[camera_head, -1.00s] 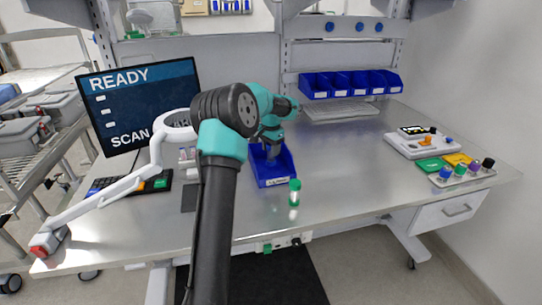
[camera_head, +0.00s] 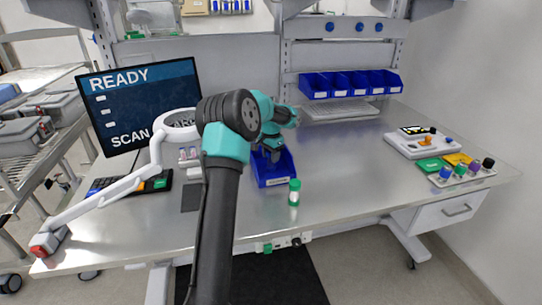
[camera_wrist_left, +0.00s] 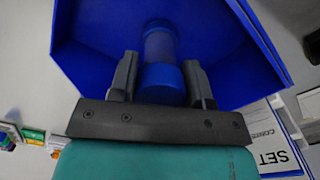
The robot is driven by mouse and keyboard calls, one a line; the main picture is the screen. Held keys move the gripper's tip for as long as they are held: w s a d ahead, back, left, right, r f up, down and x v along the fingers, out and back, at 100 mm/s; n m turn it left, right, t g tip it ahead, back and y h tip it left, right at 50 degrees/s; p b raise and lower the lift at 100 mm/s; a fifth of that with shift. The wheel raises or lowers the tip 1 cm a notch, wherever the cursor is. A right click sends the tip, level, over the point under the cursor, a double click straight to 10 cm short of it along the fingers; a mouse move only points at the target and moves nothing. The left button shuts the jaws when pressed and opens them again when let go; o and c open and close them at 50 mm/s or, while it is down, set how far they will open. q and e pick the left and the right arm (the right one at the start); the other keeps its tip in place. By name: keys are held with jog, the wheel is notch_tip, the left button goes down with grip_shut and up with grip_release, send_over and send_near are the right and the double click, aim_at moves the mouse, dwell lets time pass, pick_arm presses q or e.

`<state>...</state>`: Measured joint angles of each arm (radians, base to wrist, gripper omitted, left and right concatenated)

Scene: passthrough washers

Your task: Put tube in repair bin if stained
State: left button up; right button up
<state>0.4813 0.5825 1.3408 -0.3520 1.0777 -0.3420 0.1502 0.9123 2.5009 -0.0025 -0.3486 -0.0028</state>
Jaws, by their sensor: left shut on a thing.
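My left gripper (camera_wrist_left: 161,82) is shut on a blue-capped tube (camera_wrist_left: 160,50), one finger on each side of the cap in the left wrist view. The tube points away into a blue bin (camera_head: 274,182), whose walls surround it in that view. In the head view the gripper (camera_head: 271,152) is at the bin's opening, and the held tube is hidden there. I cannot tell whether the tube touches the bin floor or has a stain. A green-capped tube (camera_head: 294,193) stands upright on the bench, right of the bin. My right gripper is out of view.
A monitor (camera_head: 145,105) reads "READY" and "SCAN". A white lamp arm (camera_head: 115,195) stands at the left. Several blue bins (camera_head: 350,84) line the back. The bench's middle right is clear.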

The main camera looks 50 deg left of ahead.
pick_arm(q)
jog(key=shift+f, duration=0.15)
jog(key=o, duration=1)
jog(key=shift+c, duration=0.2)
notch_tip(320, 180, up, 12)
jog(key=shift+r, duration=0.15)
dwell(0.3)
